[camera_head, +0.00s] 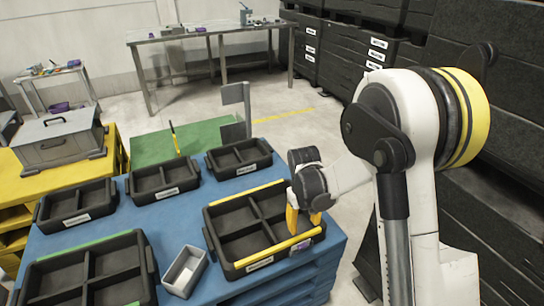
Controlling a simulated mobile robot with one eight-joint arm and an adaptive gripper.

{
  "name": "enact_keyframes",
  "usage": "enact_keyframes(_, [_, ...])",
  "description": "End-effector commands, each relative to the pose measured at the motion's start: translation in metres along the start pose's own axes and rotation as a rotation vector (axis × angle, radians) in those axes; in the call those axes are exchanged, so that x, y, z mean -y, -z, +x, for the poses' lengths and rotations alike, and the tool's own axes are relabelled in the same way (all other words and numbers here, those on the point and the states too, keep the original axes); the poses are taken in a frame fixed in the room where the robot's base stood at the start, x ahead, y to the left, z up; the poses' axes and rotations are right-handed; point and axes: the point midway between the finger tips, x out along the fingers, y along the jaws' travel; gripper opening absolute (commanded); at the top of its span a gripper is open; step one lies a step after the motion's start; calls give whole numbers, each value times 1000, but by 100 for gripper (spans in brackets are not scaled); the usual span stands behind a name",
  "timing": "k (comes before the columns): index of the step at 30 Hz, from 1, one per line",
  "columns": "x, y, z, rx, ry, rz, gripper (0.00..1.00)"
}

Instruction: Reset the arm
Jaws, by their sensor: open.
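My gripper (303,222) has yellow-orange fingers and hangs at the end of my white and black arm. It is open, with its fingers at the right side of a black divided crate (207,240) with yellow strips on its rim. No object shows between the fingers. Whether the fingers touch the crate, I cannot tell. My arm reaches in from the right of the picture and hides part of the floor and the dark stacks behind it.
The crate stands on a blue pallet (190,218). A green-edged divided crate (150,280), a small grey bin (185,270) and three smaller black trays (240,158) share it. A grey box (58,140) sits on a yellow platform at left. Black stacked containers (350,45) stand behind.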

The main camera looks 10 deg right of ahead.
Motion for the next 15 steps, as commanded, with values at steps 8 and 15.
enact_keyframes(8, [-2, -12, -43, -60, -6, 25, 52])
enact_keyframes(15, [0, -57, -135, -225, -15, 98, 52])
